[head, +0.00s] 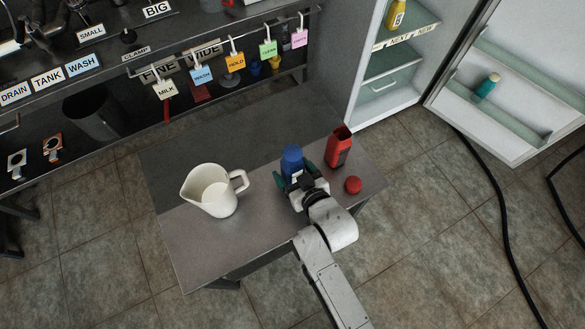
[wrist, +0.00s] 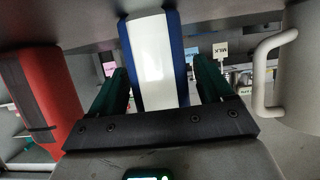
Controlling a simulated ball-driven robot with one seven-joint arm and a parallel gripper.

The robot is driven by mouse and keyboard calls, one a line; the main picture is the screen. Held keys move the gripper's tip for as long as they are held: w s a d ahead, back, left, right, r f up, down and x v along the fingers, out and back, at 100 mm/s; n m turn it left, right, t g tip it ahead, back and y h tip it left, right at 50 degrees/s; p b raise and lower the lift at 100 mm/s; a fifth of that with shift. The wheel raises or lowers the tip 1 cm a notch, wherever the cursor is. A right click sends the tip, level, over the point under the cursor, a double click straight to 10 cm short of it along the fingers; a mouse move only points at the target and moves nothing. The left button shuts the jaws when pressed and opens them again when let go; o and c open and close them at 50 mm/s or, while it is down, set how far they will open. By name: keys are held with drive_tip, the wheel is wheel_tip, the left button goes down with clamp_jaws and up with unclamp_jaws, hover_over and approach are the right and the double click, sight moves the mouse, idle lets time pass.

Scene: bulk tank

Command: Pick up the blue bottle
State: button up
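The blue bottle (head: 292,155) stands upright on the grey table (head: 195,253), its lower part hidden by my gripper in the head view. My gripper (head: 296,172) reaches it from the front, with its dark green fingers on either side. In the wrist view the blue bottle (wrist: 154,62) with its white label lies between the fingers of my gripper (wrist: 162,68). The fingers are spread, and a gap shows between the bottle and the right finger. Whether the left finger touches it I cannot tell.
An open red bottle (head: 338,147) stands close to the right, with a round red cap (head: 353,185) near it. A white jug (head: 216,190) stands left. Behind are a counter with hanging coloured tags (head: 235,62) and an open fridge (head: 392,75). The table's front left is clear.

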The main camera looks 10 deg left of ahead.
drive_tip(key=c, duration=1)
drive_tip(key=shift+c, duration=0.3)
drive_tip(key=shift+r, duration=0.15)
